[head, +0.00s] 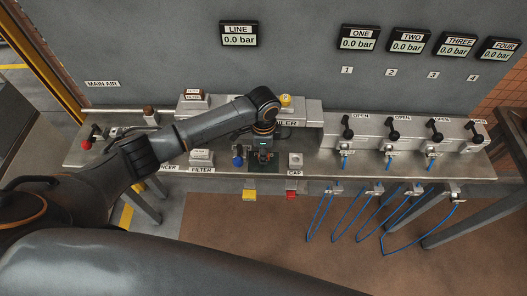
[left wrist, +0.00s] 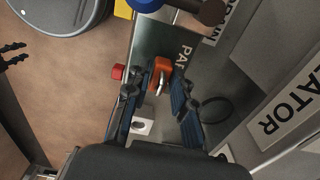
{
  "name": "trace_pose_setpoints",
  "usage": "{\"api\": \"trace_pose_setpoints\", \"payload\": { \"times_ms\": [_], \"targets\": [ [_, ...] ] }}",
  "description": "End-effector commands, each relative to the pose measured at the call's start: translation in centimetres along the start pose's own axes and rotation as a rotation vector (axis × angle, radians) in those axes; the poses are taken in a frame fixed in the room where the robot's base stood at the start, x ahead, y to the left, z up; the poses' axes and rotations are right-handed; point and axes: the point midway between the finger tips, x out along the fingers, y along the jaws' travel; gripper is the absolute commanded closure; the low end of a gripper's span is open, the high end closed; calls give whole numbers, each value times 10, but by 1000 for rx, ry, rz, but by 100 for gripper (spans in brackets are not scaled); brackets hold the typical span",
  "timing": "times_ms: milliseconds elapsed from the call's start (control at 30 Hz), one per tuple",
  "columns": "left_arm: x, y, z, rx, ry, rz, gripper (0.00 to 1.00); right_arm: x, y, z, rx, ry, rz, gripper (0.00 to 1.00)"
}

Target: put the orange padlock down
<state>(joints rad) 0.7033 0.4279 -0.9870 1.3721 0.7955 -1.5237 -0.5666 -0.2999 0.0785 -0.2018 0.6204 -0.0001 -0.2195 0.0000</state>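The orange padlock (left wrist: 161,68) is between the fingertips of my left gripper (left wrist: 163,78) in the left wrist view, with its metal shackle towards the camera. The blue-padded fingers close on it from both sides. In the head view my left gripper (head: 262,156) is low over the bench (head: 316,172), right of the blue knob (head: 237,160); the padlock is mostly hidden there. I cannot tell whether the padlock touches the bench. Two dark, separated fingers at the left edge of the left wrist view look like my right gripper (left wrist: 14,54), empty and away from the bench.
A white-topped block (head: 295,160) stands just right of my left gripper. Yellow (head: 249,195) and red (head: 293,195) blocks are on the bench's front edge. A yellow knob (head: 286,100) is behind. Black valve handles (head: 393,134) and blue hoses (head: 345,215) are at right.

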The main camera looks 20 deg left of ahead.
Motion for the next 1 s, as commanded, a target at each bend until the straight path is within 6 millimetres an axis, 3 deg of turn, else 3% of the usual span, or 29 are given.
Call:
{"api": "trace_pose_setpoints", "payload": {
  "times_ms": [467, 1000],
  "targets": [
    [-9, 0, 0, -1, 0, 0, 59, 0, 4, 0, 1, -1, 5, 65],
    [-110, -1, 0, 0, 1, -1, 59, 12, 3, 2, 1, -1, 4, 65]
  ]
}}
